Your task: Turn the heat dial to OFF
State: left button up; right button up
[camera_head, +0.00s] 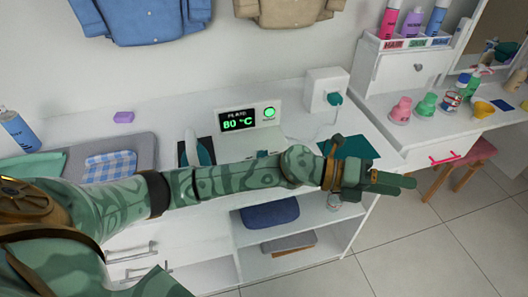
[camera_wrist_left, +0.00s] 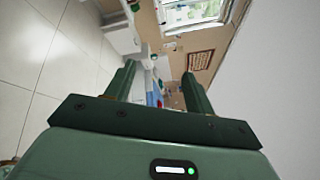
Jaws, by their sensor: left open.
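A white control unit stands against the wall in the head view, with a black display (camera_head: 238,121) reading "PLATE 80 °C" in green. A round green lamp or button (camera_head: 269,113) is lit beside it. I cannot make out a clear heat dial; a small teal part (camera_head: 262,154) shows just above my arm, and the arm hides what lies in front of it. My left arm stretches across the counter from the left. Its gripper (camera_head: 392,182) is right of the unit, apart from it. In the left wrist view the gripper (camera_wrist_left: 158,82) is open and empty. My right gripper is out of view.
A white socket box (camera_head: 325,89) with a teal plug stands right of the unit. An iron (camera_head: 196,148) and a checked blue cloth (camera_head: 110,166) are on the left. Bottles stand on a right-hand dresser (camera_head: 405,75), with a pink stool (camera_head: 467,165) below.

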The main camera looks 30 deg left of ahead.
pick_arm(q)
notch_tip(320, 180, down, 2)
jog(key=a+m+g+y, duration=0.3)
jog(key=m+g, duration=0.1)
jog(key=m, duration=0.1)
notch_tip(320, 180, up, 4)
jog(key=n+g+y+b, duration=0.1)
jog(key=g+y, duration=0.1)
jog(key=y, duration=1.2)
send_over(262, 151)
notch_tip(262, 151, down, 16)
jog(key=b, duration=0.5)
jog(key=shift+r, duration=0.25)
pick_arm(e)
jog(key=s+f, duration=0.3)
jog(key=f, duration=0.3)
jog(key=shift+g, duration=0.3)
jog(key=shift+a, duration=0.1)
pick_arm(q)
jog(key=c, duration=1)
